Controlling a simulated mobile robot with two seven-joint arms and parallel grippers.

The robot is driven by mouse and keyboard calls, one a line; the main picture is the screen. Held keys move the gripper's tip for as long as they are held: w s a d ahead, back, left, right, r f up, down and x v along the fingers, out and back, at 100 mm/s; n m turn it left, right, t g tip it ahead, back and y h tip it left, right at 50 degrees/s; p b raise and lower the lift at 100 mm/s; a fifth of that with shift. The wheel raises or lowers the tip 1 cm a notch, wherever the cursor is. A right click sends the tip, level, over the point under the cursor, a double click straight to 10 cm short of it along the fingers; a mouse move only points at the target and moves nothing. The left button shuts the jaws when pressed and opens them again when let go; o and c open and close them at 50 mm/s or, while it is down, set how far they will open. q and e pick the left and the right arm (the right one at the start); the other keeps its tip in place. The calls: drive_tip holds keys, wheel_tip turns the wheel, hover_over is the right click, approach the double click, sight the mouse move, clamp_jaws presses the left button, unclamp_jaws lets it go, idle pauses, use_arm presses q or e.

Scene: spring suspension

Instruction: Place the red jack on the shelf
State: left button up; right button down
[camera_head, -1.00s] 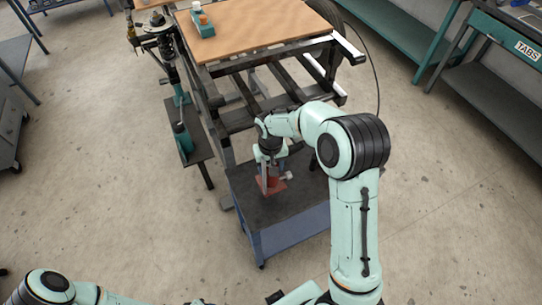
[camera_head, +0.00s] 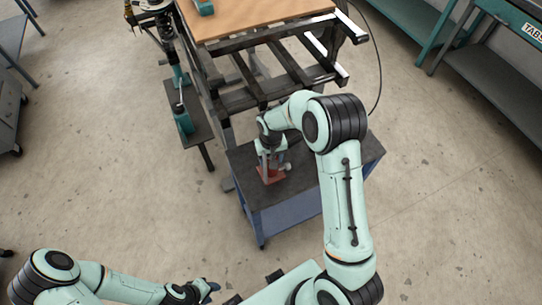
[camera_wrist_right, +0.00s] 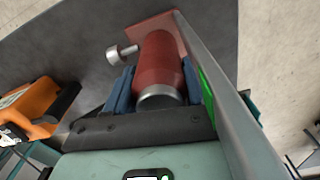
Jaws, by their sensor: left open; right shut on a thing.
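The red jack (camera_head: 271,176) stands at the dark top of a small blue cart (camera_head: 295,207); I cannot tell whether it touches that top. My right gripper (camera_head: 268,155) reaches down from above and is shut on the jack. In the right wrist view, the jack's red cylinder (camera_wrist_right: 160,62) with a silver collar sits between the blue finger pads of the right gripper (camera_wrist_right: 158,88). Its red base plate and a silver knob show beyond. My left gripper (camera_head: 205,290) is open and empty at the bottom edge, away from the cart. Which surface is the shelf is unclear.
A black frame (camera_head: 275,75) with a wooden top (camera_head: 250,15) stands directly behind the cart. A narrow dark ledge with a teal jack (camera_head: 183,120) is left of it. An orange tool (camera_wrist_right: 40,105) shows in the wrist view. Benches (camera_head: 490,75) stand right; floor is clear in front.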

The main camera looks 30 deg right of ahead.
drive_tip(key=shift+w, duration=0.1)
drive_tip(key=shift+c, duration=2.2)
unclamp_jaws()
drive_tip(key=shift+f, duration=0.15)
drive_tip(key=shift+o, duration=0.3)
